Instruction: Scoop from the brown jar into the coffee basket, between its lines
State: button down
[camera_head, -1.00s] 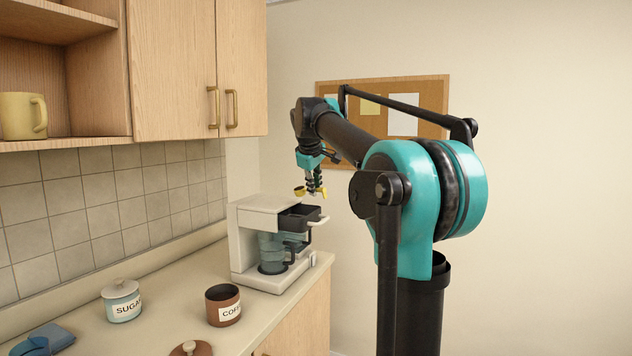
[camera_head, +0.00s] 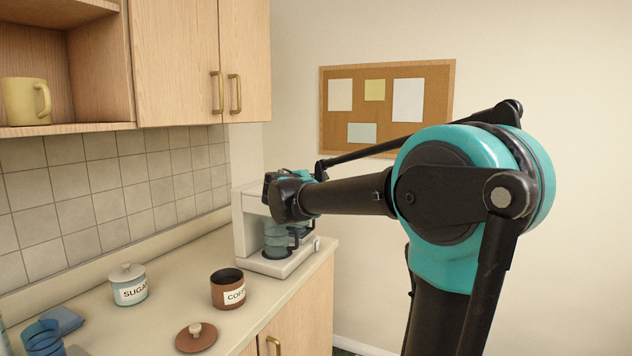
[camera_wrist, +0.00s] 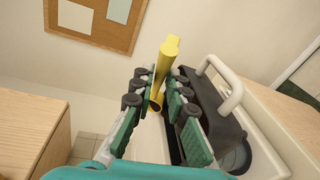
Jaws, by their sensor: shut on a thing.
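The brown jar (camera_head: 228,293), labelled as coffee, stands open on the counter with dark contents. The coffee maker (camera_head: 240,225) stands at the counter's far end with a glass carafe (camera_head: 277,242) in it. Its dark coffee basket (camera_wrist: 216,112) is pulled out, with a pale handle (camera_wrist: 226,86), in the wrist view; my arm hides it in the head view. My gripper (camera_wrist: 165,85) is shut on the yellow scoop (camera_wrist: 167,62), beside the basket in the wrist view. The scoop's contents, the basket's inside and its lines cannot be made out.
A brown lid (camera_head: 196,337) lies near the counter's front edge. A sugar jar (camera_head: 128,287) stands left of the brown jar. Blue items (camera_head: 45,338) lie at the lower left. Wall cupboards (camera_head: 200,60) hang above; a corkboard (camera_wrist: 120,30) is on the wall.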

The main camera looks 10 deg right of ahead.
jog(key=n+t, duration=0.5)
jog(key=f+n+t+y, duration=0.1)
jog(key=n+t, duration=0.2)
jog(key=shift+s+a+f, duration=0.1)
jog(key=shift+s+a, duration=0.05)
jog(key=shift+s, duration=0.1)
jog(key=shift+s+a, duration=0.1)
dwell(0.8)
